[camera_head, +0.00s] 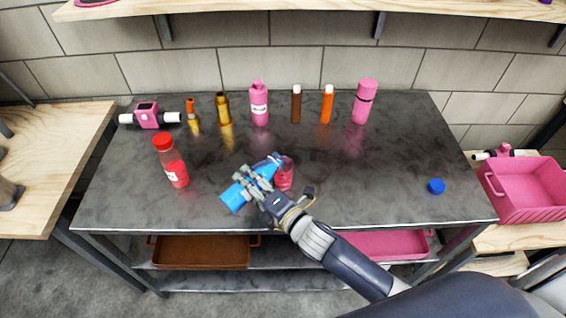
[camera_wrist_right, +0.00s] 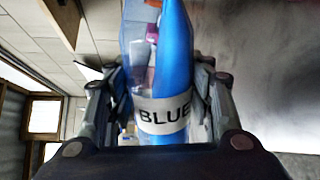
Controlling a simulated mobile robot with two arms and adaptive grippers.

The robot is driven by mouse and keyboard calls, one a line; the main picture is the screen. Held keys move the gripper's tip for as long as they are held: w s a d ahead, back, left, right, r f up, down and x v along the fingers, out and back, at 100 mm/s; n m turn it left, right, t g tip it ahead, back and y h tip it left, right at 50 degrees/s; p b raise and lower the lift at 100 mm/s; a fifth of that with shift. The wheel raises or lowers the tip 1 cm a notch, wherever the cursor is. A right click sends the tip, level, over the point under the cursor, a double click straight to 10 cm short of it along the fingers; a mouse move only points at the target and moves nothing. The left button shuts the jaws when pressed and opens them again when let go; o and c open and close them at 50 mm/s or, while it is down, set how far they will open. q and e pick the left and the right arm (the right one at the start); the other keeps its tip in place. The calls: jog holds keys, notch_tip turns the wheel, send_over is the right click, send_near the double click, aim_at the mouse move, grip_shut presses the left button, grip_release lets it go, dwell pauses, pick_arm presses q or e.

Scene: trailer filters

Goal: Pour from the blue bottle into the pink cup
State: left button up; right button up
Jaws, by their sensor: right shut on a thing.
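My right gripper (camera_head: 266,192) is shut on the blue bottle (camera_head: 235,197) near the front middle of the dark table. The bottle is tilted far over, its neck end pointing up and right toward the pink cup (camera_head: 285,177). The pink cup is see-through and stands on the table just beside the bottle's neck, partly hidden by it and the gripper. Whether they touch, or any liquid flows, I cannot tell. In the right wrist view the blue bottle (camera_wrist_right: 165,70), with a white label reading BLUE, sits between both fingers. My left gripper is not in view.
A red-capped bottle (camera_head: 171,160) stands left of the blue bottle. A blue cap (camera_head: 436,186) lies at the table's right. Several pink, orange, brown and amber bottles line the back, with a pink device (camera_head: 148,116) at the back left. The table (camera_head: 370,175) is clear between cup and cap.

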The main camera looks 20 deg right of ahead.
jog(key=shift+d+r+m+y+p, duration=0.1)
jog(key=shift+r+m+y+p, duration=0.2)
jog(key=shift+r+m+p, duration=0.6)
dwell(2.0)
jog(key=shift+f+n, duration=0.15)
jog(key=shift+n, duration=0.15)
